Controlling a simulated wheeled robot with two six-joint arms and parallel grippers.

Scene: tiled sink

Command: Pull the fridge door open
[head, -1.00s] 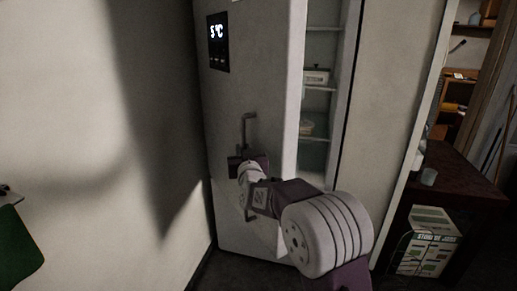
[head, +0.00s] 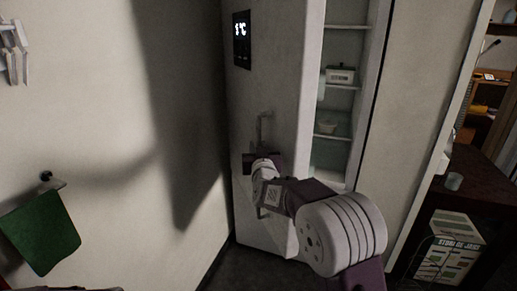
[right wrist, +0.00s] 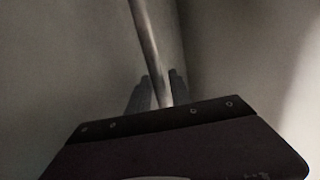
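The grey fridge door (head: 280,100) stands ajar in the head view, with a lit temperature display near its top. The opening on its right shows the fridge's shelves (head: 347,88). A vertical bar handle (head: 265,125) is on the door's front. My right gripper (head: 258,160) is at the middle of this handle, with my arm coming from the lower right. In the right wrist view the handle bar (right wrist: 147,40) runs down between the two dark fingers (right wrist: 160,92), which sit close on both sides of it.
A pale wall with a green towel (head: 42,232) on a holder is at the left, close to the door's left side. A dark table (head: 470,190) with a storage box (head: 447,245) under it stands at the right. Some dark floor shows below the door.

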